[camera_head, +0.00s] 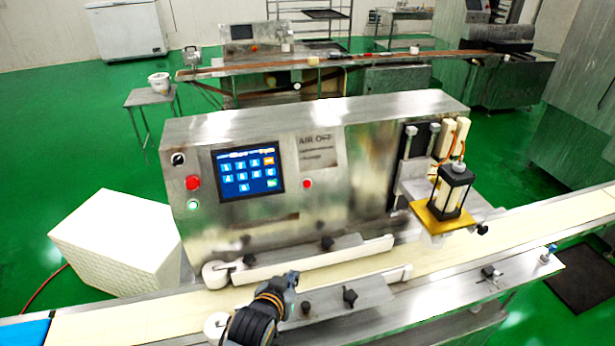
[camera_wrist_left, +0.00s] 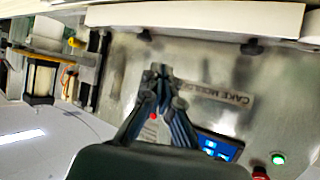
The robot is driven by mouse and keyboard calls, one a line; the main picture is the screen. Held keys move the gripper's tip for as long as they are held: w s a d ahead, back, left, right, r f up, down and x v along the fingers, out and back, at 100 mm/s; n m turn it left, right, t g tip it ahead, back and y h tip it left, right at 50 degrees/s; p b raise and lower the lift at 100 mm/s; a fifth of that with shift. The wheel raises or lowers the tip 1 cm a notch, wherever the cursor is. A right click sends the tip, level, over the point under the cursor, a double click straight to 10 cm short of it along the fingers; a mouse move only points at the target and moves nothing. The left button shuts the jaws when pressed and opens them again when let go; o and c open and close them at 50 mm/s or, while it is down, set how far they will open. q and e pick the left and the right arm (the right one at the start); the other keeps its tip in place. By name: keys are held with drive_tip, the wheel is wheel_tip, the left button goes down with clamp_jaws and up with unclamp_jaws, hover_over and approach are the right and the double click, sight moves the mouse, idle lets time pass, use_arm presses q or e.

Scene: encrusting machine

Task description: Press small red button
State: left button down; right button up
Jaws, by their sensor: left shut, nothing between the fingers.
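The small red button (camera_head: 307,184) is on the machine's steel front panel, just right of the blue touch screen (camera_head: 248,172). A red spot that looks like it shows between my finger links in the left wrist view (camera_wrist_left: 153,116). My left gripper (camera_head: 291,277) is shut and empty, low in front of the panel over the conveyor's near side. It is below the small red button in the head view and apart from it. Its closed fingertips also show in the left wrist view (camera_wrist_left: 161,70). My right gripper is not in view.
A larger red button (camera_head: 193,183) and a green-lit button (camera_head: 193,205) sit left of the screen. White guide rails and black knobs (camera_head: 327,243) line the conveyor (camera_head: 450,253) below the panel. A yellow-plated press unit (camera_head: 445,216) stands at the right.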

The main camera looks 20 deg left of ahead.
sight(307, 184)
use_arm(q)
drive_tip(key=w+d+r+n+t, duration=0.1)
drive_tip(key=w+d+r+t, duration=0.1)
drive_tip(key=w+r+t, duration=0.5)
drive_tip(key=w+r, duration=0.5)
drive_tip(key=r, duration=0.4)
drive_tip(key=shift+w+d+p, duration=0.2)
drive_tip(key=shift+w+p, duration=0.1)
drive_tip(key=shift+p, duration=0.1)
drive_tip(key=shift+f, duration=0.1)
drive_tip(key=w+a+f+b, duration=0.3)
drive_tip(key=w+a+b, duration=0.1)
drive_tip(key=w+b, duration=0.2)
drive_tip(key=shift+w+a+f, duration=0.2)
drive_tip(key=shift+w+f, duration=0.05)
drive_tip(key=shift+f, duration=0.15)
drive_tip(key=shift+f, duration=0.1)
